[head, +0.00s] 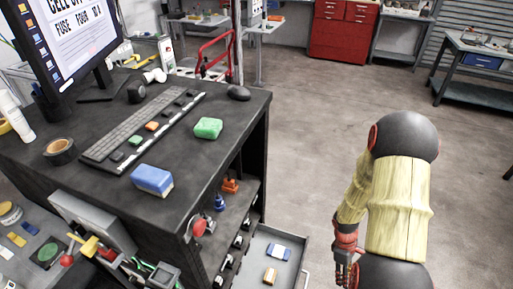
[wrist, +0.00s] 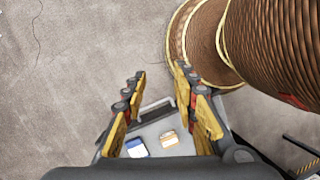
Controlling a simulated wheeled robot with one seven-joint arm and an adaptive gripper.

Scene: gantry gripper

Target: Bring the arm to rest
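My arm hangs bent at the right of the head view, in a pale yellow sleeve with dark round joints. My gripper (head: 347,270) points down at the lower end of the arm, to the right of the black workstation's open drawer (head: 303,272). In the wrist view my gripper (wrist: 160,72) shows two yellow and dark fingers standing apart with nothing between their tips. The grey drawer, holding a blue-and-white block (wrist: 137,148) and an orange-and-white block (wrist: 169,139), shows beyond and between the fingers.
The black workstation (head: 205,115) carries a keyboard (head: 143,126), a green block (head: 208,128), a blue block (head: 152,180) and a monitor. A red tool cabinet (head: 342,30) and benches stand at the back. The concrete floor (head: 310,120) between is clear. A brown ribbed cylindrical thing fills the wrist view's upper right.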

